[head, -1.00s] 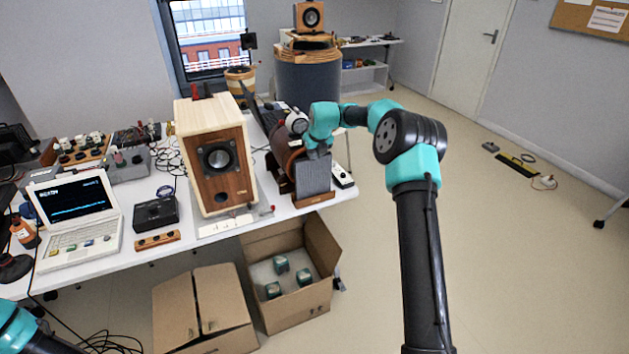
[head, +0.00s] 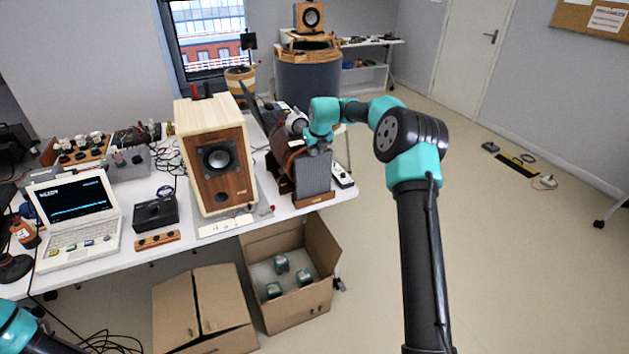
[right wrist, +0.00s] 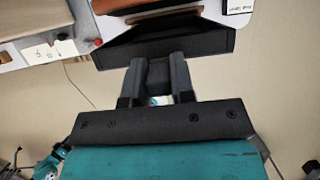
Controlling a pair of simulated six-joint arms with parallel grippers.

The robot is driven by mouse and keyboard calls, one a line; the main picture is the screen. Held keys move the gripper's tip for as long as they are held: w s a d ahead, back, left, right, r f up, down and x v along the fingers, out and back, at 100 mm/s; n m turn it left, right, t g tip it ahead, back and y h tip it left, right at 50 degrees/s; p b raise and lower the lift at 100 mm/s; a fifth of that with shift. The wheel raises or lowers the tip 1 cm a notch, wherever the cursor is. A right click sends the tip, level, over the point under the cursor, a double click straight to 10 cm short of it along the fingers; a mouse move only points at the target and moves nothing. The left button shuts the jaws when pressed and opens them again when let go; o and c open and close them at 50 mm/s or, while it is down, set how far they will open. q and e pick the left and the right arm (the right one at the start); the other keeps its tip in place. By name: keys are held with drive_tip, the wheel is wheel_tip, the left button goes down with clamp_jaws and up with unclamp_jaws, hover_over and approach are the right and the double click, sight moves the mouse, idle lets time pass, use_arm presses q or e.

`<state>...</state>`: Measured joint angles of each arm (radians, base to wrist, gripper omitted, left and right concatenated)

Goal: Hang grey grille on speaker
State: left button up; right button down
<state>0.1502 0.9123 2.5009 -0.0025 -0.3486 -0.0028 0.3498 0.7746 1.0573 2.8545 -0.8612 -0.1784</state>
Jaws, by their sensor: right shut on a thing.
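The grey grille (head: 313,178) stands upright at the right end of the table, at a small wooden stand (head: 314,199). My right gripper (head: 318,149) is at its top edge, pointing down, with the fingers shut on it. In the right wrist view the fingers (right wrist: 158,66) close on the dark top edge of the grille (right wrist: 200,45). The wooden speaker (head: 218,160) stands upright to the left of the grille, its driver cone showing in its bare brown front. My left gripper is out of view; only part of my left arm shows at the bottom left.
A brown cylinder (head: 283,140) lies close behind the grille. A black-and-white device (head: 342,176) lies to its right. A laptop (head: 76,205) and a black box (head: 156,211) stand left of the speaker. Cardboard boxes (head: 325,262) are on the floor in front.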

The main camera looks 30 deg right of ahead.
drive_tip(key=shift+r, duration=2.2)
drive_tip(key=shift+r, duration=0.1)
idle(0.4)
